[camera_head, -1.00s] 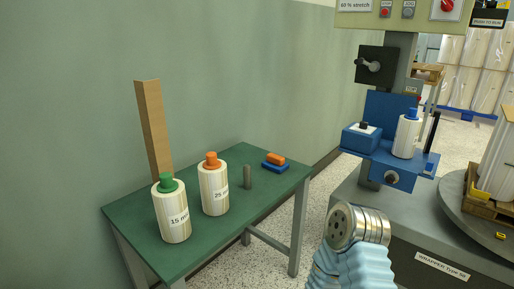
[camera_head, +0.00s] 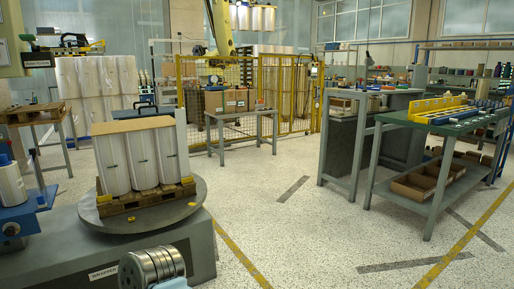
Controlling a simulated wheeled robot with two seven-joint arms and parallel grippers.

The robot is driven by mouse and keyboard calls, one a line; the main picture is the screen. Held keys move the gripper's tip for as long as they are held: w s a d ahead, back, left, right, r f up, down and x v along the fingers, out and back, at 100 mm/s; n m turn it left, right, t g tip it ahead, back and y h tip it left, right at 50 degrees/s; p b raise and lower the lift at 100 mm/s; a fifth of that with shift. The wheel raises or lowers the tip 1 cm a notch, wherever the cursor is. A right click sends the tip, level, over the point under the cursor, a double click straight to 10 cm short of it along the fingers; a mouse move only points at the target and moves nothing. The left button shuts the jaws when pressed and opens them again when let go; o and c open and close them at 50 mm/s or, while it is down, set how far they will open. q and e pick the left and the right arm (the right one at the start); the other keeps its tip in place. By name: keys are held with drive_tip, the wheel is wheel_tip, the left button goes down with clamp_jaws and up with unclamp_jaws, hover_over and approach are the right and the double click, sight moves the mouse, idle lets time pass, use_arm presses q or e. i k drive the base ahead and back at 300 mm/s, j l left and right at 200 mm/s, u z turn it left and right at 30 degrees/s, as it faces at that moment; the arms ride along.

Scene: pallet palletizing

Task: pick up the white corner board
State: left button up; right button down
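A narrow pale upright strip (camera_head: 182,146) stands at the right edge of the wrapped pallet load (camera_head: 142,160) in the head view. It looks like a white corner board, but I cannot tell for sure. The load is several white wrapped rolls under a brown top sheet, on a wooden pallet (camera_head: 147,200) on the round grey turntable (camera_head: 190,219). A metal ribbed joint of my arm shows at the bottom edge, in front of the turntable base. No gripper fingers show, so neither gripper is in view.
A blue wrapper carriage with a white film roll (camera_head: 11,184) is at the left edge. A green table (camera_head: 395,118) with a yellow rack (camera_head: 440,105) stands at right. A small grey table (camera_head: 243,115) and yellow fence (camera_head: 290,95) are behind. The speckled floor between is clear.

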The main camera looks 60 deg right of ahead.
sight(181, 126)
drive_tip(key=i+z, duration=0.15)
drive_tip(key=z, duration=0.25)
drive_tip(key=i+j+z, duration=0.15)
drive_tip(key=z, duration=0.25)
drive_tip(key=i+j+z, duration=0.15)
drive_tip(key=z, duration=0.25)
drive_tip(key=i+j+z, duration=0.1)
drive_tip(key=z, duration=0.35)
drive_tip(key=j+z, duration=0.25)
drive_tip(key=z, duration=0.15)
drive_tip(key=j, duration=0.25)
drive_tip(key=i+j, duration=0.15)
